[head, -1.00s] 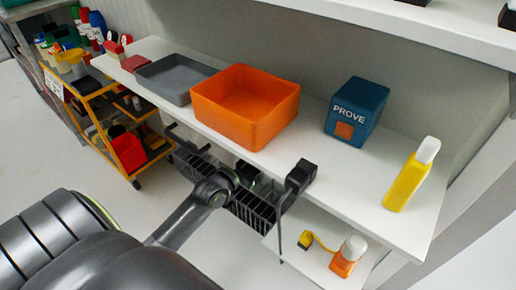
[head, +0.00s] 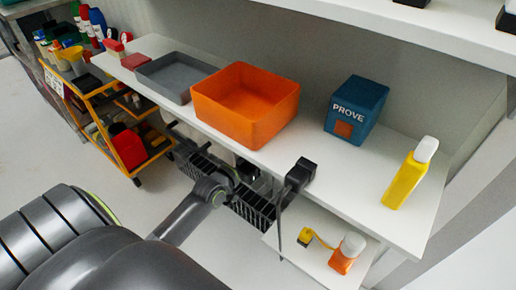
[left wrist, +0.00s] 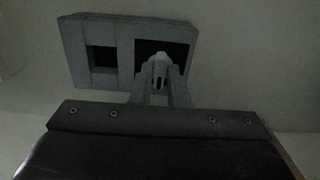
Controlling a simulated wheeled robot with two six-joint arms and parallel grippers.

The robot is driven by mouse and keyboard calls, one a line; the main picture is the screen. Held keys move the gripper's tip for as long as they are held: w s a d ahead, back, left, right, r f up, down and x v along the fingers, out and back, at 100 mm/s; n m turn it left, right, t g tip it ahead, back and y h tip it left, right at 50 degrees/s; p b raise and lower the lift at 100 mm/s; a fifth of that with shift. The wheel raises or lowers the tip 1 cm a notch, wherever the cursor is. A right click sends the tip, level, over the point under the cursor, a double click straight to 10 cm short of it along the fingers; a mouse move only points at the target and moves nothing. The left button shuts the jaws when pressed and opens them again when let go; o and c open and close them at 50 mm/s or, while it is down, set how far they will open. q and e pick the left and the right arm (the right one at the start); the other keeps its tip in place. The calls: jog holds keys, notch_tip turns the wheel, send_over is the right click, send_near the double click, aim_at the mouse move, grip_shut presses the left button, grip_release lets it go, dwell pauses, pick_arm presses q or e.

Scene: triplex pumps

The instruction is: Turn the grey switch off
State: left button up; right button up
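A grey switch plate (left wrist: 128,50) is on the wall in the left wrist view, with two dark square recesses. My left gripper (left wrist: 160,64) is in front of the right recess, with its fingertips close together and appearing shut. They overlap that recess and hide part of it. I cannot tell whether they touch the switch or which way it is set. The left recess (left wrist: 103,59) is uncovered. In the head view my left arm reaches under the white shelf, and its gripper and the switch are hidden. My right gripper is not in view.
The white shelf (head: 340,178) holds a grey tray (head: 165,84), an orange bin (head: 245,112), a blue box (head: 355,108) and a yellow bottle (head: 410,172). A black block (head: 300,173) is at its front edge. A dark rack (head: 250,205) hangs below, close to my arm.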

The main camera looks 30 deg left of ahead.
pick_arm(q)
jog(key=o, duration=0.3)
